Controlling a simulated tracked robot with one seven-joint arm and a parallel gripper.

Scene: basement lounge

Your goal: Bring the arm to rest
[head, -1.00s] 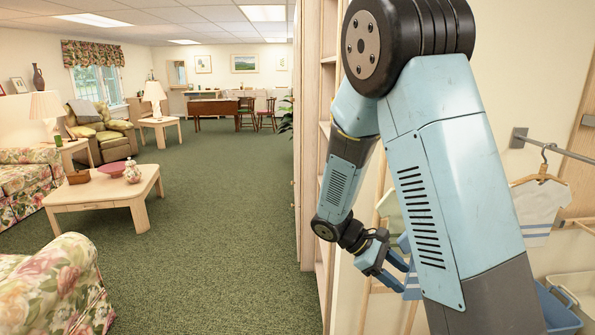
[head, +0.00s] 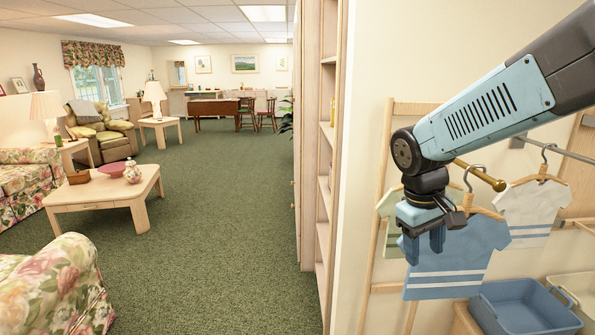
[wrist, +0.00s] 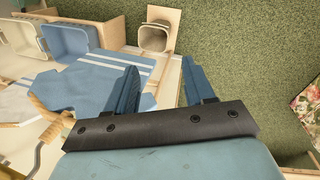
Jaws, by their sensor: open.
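My gripper (head: 424,245) is at the right in the head view, in front of hanging clothes, with its fingers pointing down. Its two blue fingers stand apart with nothing between them, as the wrist view (wrist: 158,88) also shows. A blue shirt with white stripes (head: 455,262) hangs just behind it on a wooden hanger; it also shows in the wrist view (wrist: 85,88). I cannot tell whether the gripper touches the shirt. My arm reaches in from the upper right.
A white shirt (head: 533,205) and a pale green shirt (head: 391,222) hang nearby. A brass rod end (head: 485,175) sticks out beside my wrist. A blue bin (head: 525,308) stands below. A shelf unit (head: 326,150) is left of the clothes; open green carpet (head: 225,200) lies beyond.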

